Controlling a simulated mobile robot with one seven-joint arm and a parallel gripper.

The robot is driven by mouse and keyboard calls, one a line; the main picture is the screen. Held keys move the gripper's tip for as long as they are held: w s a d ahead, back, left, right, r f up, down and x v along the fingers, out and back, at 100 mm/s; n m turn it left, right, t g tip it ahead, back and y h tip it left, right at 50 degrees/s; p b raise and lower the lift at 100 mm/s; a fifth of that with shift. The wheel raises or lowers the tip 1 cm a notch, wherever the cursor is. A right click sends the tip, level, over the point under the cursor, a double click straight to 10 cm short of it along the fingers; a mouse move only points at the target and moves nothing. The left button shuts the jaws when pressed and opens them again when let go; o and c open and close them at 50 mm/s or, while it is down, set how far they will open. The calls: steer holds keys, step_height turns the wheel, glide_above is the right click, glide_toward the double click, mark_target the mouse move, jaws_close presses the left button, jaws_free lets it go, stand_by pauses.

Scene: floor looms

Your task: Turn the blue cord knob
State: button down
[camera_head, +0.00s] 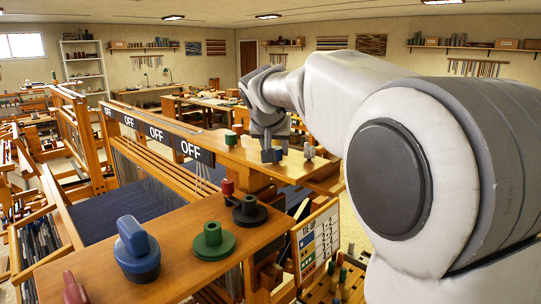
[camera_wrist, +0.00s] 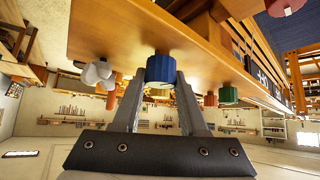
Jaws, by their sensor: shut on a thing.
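A blue knob (camera_head: 272,155) stands on the far wooden board (camera_head: 305,172) in the head view. My gripper (camera_head: 270,138) reaches down over it from above and is shut on it. In the wrist view the blue knob (camera_wrist: 160,90) sits between the two fingertips of my gripper (camera_wrist: 161,76), against the board (camera_wrist: 130,35). The fingers hide part of the knob, so its turned angle cannot be read. A second, larger blue knob (camera_head: 136,252) stands apart on the near board (camera_head: 180,268), its raised grip pointing up.
Beside the held knob are a green knob (camera_head: 231,139) and a grey knob (camera_head: 308,151). On the near board stand a green knob (camera_head: 212,241), a black knob (camera_head: 249,211) and red knobs (camera_head: 227,188). Black OFF labels (camera_head: 190,149) line the loom beam. A chart board (camera_head: 318,240) stands below.

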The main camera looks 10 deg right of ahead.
steer(key=shift+m+g+h+b, duration=0.75)
steer(key=shift+m+h, duration=0.55)
steer(key=shift+m, duration=0.6)
steer(key=shift+c, duration=2.2)
jaws_free()
steer(key=v, duration=1.7)
steer(key=shift+s+a, duration=0.15)
steer(key=shift+s, duration=0.05)
steer(key=shift+r, duration=0.1)
